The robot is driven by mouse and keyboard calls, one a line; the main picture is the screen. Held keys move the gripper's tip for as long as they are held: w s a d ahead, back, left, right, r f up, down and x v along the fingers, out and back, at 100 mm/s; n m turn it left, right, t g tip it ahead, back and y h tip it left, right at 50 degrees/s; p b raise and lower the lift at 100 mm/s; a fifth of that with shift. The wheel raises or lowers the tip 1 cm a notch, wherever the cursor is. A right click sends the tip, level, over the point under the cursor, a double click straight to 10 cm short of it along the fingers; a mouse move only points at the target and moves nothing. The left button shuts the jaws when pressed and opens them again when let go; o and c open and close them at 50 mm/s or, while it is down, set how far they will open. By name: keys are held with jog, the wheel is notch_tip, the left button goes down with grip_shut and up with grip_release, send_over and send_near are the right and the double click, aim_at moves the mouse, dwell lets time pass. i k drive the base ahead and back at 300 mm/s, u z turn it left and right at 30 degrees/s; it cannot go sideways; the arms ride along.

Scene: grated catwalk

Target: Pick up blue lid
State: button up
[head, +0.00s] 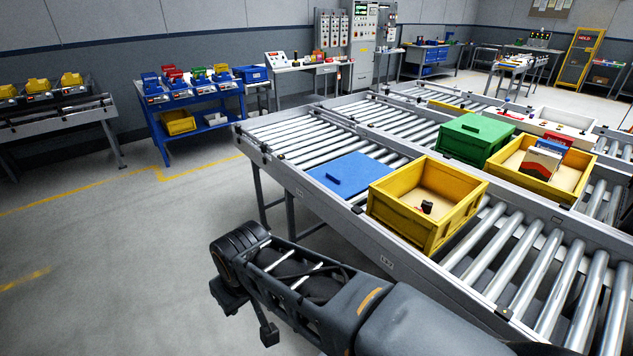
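The blue lid (350,173) lies flat on the roller conveyor, near its front edge and left of an open yellow crate. It is a flat square panel with a small raised handle bar on top. My gripper (248,318) is in front of the conveyor, over the floor, to the lower left of the lid and well apart from it. Its two dark fingers look spread, with nothing visible between them.
The open yellow crate (425,206) holds a small dark-and-red item and stands close to the lid. A green-lidded crate (474,137) and another yellow crate (513,176) stand behind. The conveyor's metal side rail (345,232) runs between my arm and the lid. Floor at left is clear.

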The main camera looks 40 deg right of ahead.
aim_at(349, 175)
jog(key=u, duration=0.05)
jog(key=i, duration=1.05)
jog(key=z, duration=0.4)
jog(key=i, duration=1.2)
jog(key=z, duration=1.7)
jog(key=i, duration=0.75)
jog(key=z, duration=0.8)
